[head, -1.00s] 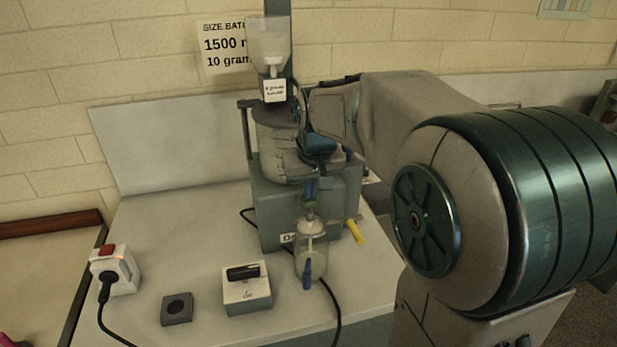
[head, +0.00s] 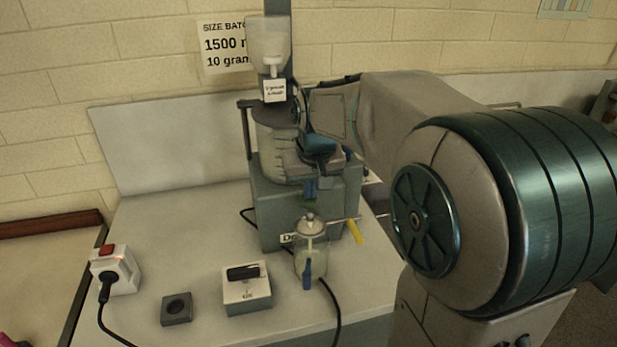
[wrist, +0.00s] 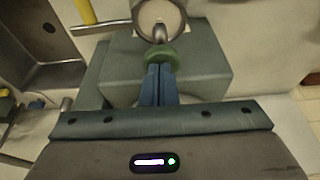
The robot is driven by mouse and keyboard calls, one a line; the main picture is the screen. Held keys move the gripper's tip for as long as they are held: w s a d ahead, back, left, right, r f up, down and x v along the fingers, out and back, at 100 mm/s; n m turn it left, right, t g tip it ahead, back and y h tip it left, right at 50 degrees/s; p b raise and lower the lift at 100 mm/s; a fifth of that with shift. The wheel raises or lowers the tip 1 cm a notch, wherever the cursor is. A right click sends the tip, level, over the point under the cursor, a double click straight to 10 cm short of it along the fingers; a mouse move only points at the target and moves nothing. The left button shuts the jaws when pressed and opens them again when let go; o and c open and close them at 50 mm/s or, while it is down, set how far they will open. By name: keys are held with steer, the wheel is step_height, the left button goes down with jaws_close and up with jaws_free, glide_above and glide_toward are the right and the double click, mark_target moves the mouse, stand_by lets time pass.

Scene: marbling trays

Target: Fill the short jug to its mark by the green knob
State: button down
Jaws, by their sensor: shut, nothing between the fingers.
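The short jug (head: 318,258), clear with a blue handle, stands at the foot of the grey dispenser. Pale contents seem to show in it, but I cannot read its mark or level. In the wrist view the jug's round rim (wrist: 184,22) lies beyond a metal spout (wrist: 160,34). The green knob (wrist: 160,55) is right at my blue fingertips in the wrist view; contact is likely but not certain. I cannot make the knob out in the head view now. My gripper (wrist: 160,68) is shut and empty, also seen above the jug in the head view (head: 310,190).
A yellow-ended lever (head: 355,232) sticks out right of the jug. A switch box (head: 247,288), a dark square block (head: 177,309) and a plugged socket with a red switch (head: 116,270) stand left on the bench (head: 190,235). A cable runs by the jug.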

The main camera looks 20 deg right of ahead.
steer(key=shift+s+f, duration=0.1)
steer(key=shift+f, duration=0.2)
steer(key=shift+r+p, duration=0.5)
steer(key=shift+r, duration=0.05)
step_height(320, 180, up, 4)
steer(key=p, duration=0.3)
steer(key=shift+r, duration=0.15)
steer(key=b+v, duration=0.1)
steer(key=v, duration=0.8)
steer(key=shift+b, duration=0.3)
steer(key=s+f, duration=1.6)
steer(key=s, duration=0.2)
steer(key=shift+a+f, duration=0.25)
steer(key=shift+a, duration=0.1)
